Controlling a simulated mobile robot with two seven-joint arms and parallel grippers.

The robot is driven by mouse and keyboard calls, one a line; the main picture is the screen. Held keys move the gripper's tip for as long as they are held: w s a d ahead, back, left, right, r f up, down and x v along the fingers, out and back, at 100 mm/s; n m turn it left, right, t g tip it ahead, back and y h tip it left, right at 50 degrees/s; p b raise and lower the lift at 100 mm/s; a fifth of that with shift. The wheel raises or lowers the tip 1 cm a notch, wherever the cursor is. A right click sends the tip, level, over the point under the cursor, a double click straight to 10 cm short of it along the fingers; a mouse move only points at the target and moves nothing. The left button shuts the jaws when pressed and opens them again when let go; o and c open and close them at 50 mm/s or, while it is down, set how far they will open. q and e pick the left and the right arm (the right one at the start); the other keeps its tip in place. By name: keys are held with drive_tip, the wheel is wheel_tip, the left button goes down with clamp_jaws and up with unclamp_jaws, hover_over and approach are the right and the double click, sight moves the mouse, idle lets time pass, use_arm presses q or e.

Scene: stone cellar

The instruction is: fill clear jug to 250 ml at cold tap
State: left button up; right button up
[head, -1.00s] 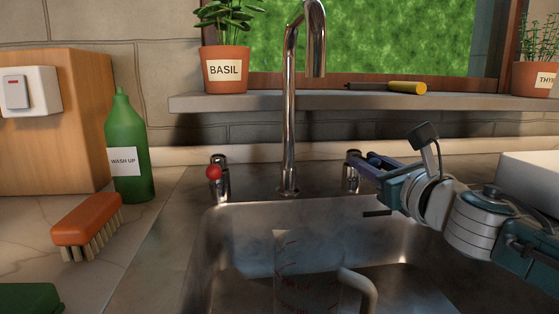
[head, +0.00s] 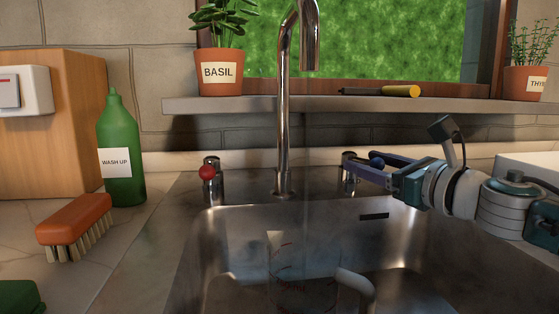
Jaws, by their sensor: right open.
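The clear jug (head: 290,292) stands in the sink under the spout, with red markings and a pale handle (head: 355,284) on its right; its base is out of view. I cannot read a water level in it. The tall chrome spout (head: 284,120) hangs above it, and a faint thin vertical streak below its mouth looks like water. The cold tap (head: 349,172) with a blue knob (head: 377,162) is right of the spout. My left gripper is not in view.
The red-knobbed tap (head: 208,172) is left of the spout. A green wash-up bottle (head: 121,150) and an orange brush (head: 74,222) stand on the left counter. A shelf (head: 240,105) behind holds the basil pot (head: 218,73), a yellow-handled tool (head: 400,91) and the thyme pot (head: 524,84).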

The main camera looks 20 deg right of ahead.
drive_tip(key=shift+s, duration=0.6)
drive_tip(key=s, duration=0.8)
drive_tip(key=shift+s+d, duration=0.35)
drive_tip(key=shift+d, duration=0.1)
